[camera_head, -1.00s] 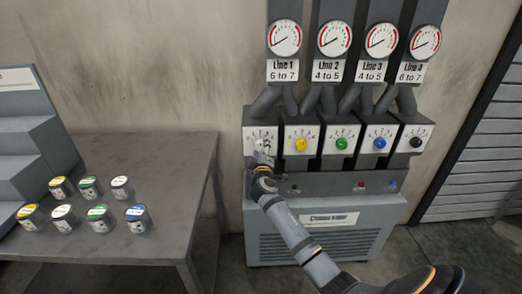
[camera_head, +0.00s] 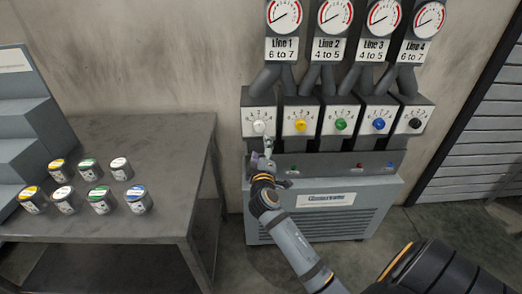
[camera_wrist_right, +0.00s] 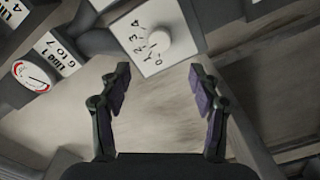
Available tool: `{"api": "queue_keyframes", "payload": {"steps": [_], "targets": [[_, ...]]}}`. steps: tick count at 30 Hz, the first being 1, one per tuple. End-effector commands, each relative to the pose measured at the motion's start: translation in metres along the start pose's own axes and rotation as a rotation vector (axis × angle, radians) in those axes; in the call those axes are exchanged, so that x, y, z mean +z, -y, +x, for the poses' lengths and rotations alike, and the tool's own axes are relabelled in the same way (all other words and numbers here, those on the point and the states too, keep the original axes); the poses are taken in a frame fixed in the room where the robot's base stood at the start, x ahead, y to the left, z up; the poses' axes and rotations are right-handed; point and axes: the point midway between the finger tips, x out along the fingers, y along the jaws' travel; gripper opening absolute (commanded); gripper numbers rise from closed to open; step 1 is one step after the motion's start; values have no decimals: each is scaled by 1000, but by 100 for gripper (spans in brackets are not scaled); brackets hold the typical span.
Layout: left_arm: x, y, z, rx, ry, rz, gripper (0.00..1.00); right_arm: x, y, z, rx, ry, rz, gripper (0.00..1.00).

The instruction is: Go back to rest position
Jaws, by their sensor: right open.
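My right gripper (camera_head: 268,148) is just below and in front of the white knob (camera_head: 258,127) on the leftmost dial box. In the right wrist view the gripper (camera_wrist_right: 160,90) is open and empty, its two fingers apart. The white knob (camera_wrist_right: 156,41) shows beyond the fingertips there, with a gap between. My right arm reaches in from the lower right. My left gripper is not in view.
The dial panel also has yellow (camera_head: 301,125), green (camera_head: 340,125), blue (camera_head: 379,124) and black (camera_head: 415,123) knobs, with gauges above. A grey cabinet (camera_head: 300,222) stands below. At left, a grey table (camera_head: 150,150) bears several small cans and a stepped rack (camera_head: 30,130).

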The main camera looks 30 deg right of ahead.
Motion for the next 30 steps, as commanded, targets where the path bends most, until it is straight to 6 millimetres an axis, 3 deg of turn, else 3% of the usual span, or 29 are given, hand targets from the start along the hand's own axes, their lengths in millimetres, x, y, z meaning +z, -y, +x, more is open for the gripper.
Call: {"api": "queue_keyframes", "payload": {"steps": [15, 18, 20, 23, 26, 30], "targets": [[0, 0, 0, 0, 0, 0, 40, 0, 0, -1, 0, 0, 0, 63], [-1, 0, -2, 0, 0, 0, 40, 6, 14, 0, -33, 7, -1, 63], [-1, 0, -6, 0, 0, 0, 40, 17, 38, 1, -89, 23, -2, 63], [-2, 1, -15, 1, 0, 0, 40, 50, 102, -5, -241, 71, 6, 63], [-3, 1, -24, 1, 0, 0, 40, 98, 176, -27, -417, 143, 33, 63], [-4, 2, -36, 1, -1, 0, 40, 170, 264, -82, -635, 272, 92, 63]]}}
